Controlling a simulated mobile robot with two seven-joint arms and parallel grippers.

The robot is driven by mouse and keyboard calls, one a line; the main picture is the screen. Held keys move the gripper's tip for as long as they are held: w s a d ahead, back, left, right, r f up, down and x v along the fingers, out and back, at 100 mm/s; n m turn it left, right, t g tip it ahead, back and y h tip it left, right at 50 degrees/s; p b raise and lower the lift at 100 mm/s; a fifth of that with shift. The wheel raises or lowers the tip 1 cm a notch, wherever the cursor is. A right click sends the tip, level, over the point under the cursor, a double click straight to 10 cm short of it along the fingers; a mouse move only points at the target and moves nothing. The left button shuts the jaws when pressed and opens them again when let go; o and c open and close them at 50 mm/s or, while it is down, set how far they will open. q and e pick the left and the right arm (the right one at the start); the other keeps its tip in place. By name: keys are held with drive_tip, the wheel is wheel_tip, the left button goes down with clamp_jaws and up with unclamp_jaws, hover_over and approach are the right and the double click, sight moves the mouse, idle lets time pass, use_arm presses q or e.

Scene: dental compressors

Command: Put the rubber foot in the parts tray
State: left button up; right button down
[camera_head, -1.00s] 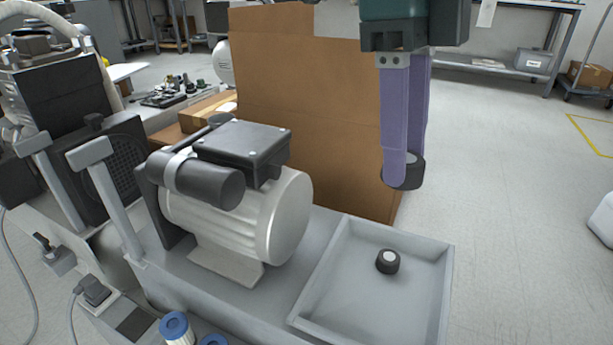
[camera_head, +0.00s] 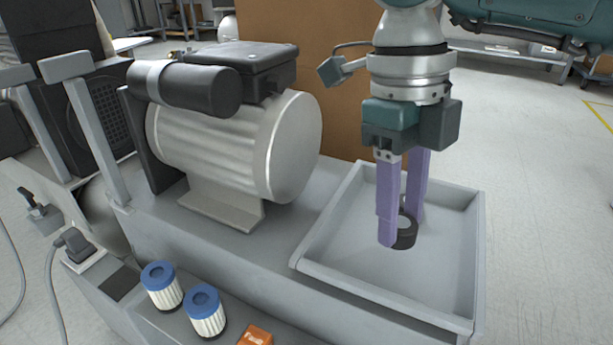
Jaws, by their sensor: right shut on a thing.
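My right gripper (camera_head: 396,238) points down inside the grey parts tray (camera_head: 456,262). Its purple fingers are shut on a rubber foot (camera_head: 407,236), a small black round piece with a lighter grey centre. The left finger covers part of the foot. The foot is low, near the tray floor; I cannot tell whether it touches it. Only one foot shows clearly; a second one seen earlier in the tray may be hidden behind the fingers and the held foot. My left gripper is not in view.
A silver compressor motor (camera_head: 235,150) with a black capacitor and box stands left of the tray. Two blue-topped filters (camera_head: 205,311) and an orange box (camera_head: 255,335) are at the front. A cardboard box (camera_head: 300,70) stands behind. The tray's front and right floor is clear.

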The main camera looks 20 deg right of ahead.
drive_tip(key=shift+f+b, duration=1.15)
drive_tip(key=shift+f, duration=0.9)
drive_tip(key=shift+f, duration=0.1)
drive_tip(key=shift+f, duration=0.1)
drive_tip(key=shift+c, duration=2)
unclamp_jaws()
